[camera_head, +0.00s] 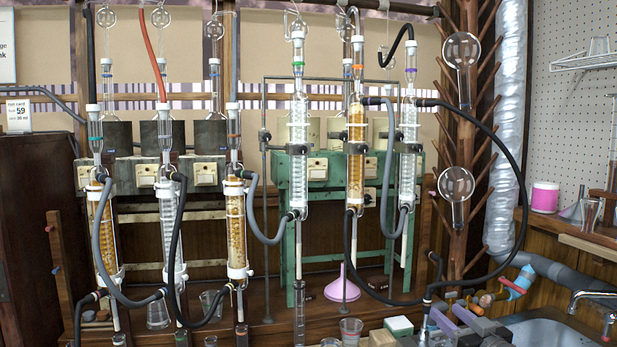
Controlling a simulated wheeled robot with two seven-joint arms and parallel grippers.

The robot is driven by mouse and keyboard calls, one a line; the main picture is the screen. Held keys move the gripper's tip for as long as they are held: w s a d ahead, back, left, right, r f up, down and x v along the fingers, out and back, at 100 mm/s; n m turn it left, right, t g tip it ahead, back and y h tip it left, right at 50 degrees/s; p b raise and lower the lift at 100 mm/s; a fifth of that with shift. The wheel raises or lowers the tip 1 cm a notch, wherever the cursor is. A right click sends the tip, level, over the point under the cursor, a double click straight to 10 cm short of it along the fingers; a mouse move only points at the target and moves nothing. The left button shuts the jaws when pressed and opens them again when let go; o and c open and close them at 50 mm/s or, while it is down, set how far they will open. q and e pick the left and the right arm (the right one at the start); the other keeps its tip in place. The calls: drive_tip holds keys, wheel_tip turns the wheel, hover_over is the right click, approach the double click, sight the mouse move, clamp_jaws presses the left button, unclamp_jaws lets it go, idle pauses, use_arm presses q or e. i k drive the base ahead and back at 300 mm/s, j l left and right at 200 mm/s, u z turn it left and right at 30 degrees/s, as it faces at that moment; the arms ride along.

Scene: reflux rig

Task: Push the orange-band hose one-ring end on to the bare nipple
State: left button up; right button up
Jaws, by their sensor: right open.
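My right gripper (448,316) is low at the right, in front of the bench and beside the sink; its grey and purple fingers are apart and I see nothing between them. Several other black and grey hoses join the columns. I cannot make out an orange band or a single ring on any hose end, nor tell which nipple is bare. My left gripper is not in view.
Glass columns stand close together in two groups, left and right. A wooden drying rack with flasks (461,50) stands behind the loop. A sink (550,333) with a tap lies at the lower right. A pink funnel (342,288) and small beakers (350,330) are on the bench.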

sight(427, 253)
drive_tip(key=i+l, duration=0.65)
drive_tip(key=i, duration=0.15)
